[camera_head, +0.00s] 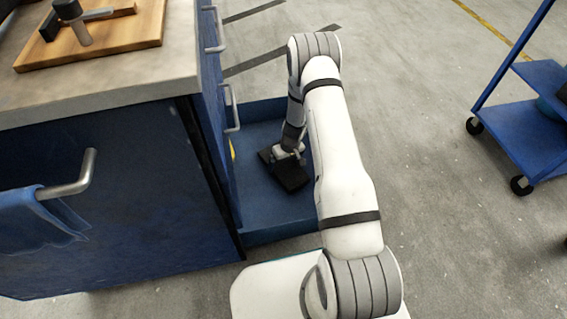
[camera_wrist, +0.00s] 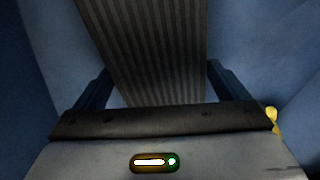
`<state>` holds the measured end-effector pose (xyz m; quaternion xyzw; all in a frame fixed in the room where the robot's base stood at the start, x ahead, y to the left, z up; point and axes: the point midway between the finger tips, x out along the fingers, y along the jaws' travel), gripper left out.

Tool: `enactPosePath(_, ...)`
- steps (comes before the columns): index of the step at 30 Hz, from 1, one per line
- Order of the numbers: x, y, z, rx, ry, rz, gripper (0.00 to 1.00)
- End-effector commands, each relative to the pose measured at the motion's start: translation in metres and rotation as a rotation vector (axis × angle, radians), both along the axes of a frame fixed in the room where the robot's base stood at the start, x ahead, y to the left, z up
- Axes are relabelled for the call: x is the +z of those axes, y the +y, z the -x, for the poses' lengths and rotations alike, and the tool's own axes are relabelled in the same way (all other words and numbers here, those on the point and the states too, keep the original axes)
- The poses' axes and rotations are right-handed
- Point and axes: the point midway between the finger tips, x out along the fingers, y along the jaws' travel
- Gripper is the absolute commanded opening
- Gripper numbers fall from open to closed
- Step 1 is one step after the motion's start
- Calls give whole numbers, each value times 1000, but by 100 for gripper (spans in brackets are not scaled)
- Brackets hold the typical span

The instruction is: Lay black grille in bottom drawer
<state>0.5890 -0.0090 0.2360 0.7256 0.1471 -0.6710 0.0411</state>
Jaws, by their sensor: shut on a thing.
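The black grille (camera_head: 288,174) is a dark flat piece inside the open blue bottom drawer (camera_head: 262,222). My gripper (camera_head: 287,152) reaches down into the drawer and is shut on the grille. In the wrist view the ribbed grille (camera_wrist: 150,45) lies between the two fingers of my gripper (camera_wrist: 158,82), with the blue drawer walls (camera_wrist: 268,50) around it. I cannot tell whether the grille touches the drawer floor.
A bit of something yellow (camera_wrist: 272,115) shows at the right in the wrist view. The worktop (camera_head: 120,88) with a wooden board (camera_head: 125,35) stands left of the drawer. A blue cart (camera_head: 535,125) stands at the right, with clear floor between.

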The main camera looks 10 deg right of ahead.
Motion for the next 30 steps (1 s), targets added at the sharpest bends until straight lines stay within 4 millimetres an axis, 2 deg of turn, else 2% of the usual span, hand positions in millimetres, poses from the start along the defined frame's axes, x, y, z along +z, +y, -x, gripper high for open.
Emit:
enactPosePath(5,-2,0,0,1,-1,0,62)
enactPosePath(6,-2,0,0,1,0,0,94)
enactPosePath(8,-2,0,0,1,0,0,99)
enactPosePath(17,1,1,0,1,0,0,100)
enactPosePath(23,18,1,0,0,0,0,100)
enactPosePath(30,77,-10,2,0,-3,0,100)
